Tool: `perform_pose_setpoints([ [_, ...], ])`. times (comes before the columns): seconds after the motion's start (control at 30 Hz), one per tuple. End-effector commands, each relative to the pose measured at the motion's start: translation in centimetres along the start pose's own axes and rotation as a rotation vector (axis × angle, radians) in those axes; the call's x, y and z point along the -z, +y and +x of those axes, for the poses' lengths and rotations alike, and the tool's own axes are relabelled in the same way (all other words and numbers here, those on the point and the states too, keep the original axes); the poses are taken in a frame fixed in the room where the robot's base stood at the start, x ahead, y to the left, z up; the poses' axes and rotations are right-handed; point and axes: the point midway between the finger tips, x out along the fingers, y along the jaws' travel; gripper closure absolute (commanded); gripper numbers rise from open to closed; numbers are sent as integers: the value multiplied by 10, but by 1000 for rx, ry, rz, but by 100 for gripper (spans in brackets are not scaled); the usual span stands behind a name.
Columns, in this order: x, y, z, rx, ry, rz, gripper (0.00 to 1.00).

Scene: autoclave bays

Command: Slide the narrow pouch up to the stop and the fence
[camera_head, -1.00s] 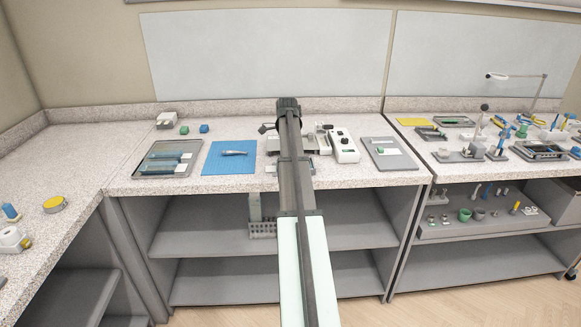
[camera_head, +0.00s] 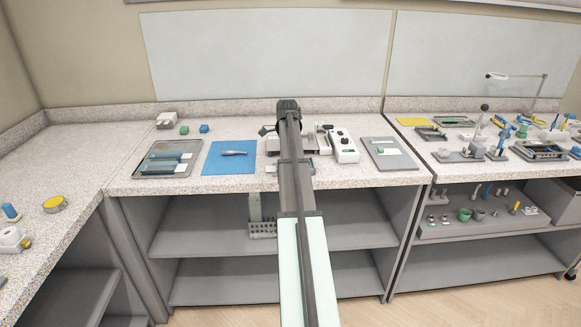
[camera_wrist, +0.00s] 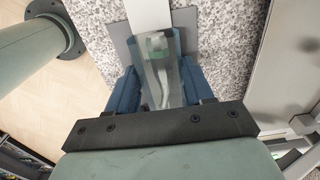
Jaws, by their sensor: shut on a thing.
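In the wrist view a narrow clear pouch (camera_wrist: 165,92) with a pale slender item and a green patch in it lies between the blue fingers of my gripper (camera_wrist: 160,86). The gripper is shut on the pouch. A grey plate (camera_wrist: 125,50) shows beneath and beside the pouch, and a white strip (camera_wrist: 148,14) runs past its far end. I cannot tell which parts are the stop and the fence, or whether the pouch touches them. In the head view my arm hides the pouch and the fingers.
A grey and white machine (camera_head: 343,147) stands right of my arm, with a grey board (camera_head: 408,163) beyond it. Left are a blue mat (camera_head: 216,168) with a tool and a tray (camera_head: 145,168) holding pouches. Light metal parts (camera_wrist: 240,105) stand at the right in the wrist view.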

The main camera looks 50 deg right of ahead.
Motion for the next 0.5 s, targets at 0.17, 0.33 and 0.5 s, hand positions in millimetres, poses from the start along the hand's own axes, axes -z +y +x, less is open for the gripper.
perform_pose_setpoints([
  [0.17,0,0,0,0,0,0,99],
  [0.33,0,0,0,0,0,0,100],
  [0.5,0,0,-2,0,0,0,100],
])
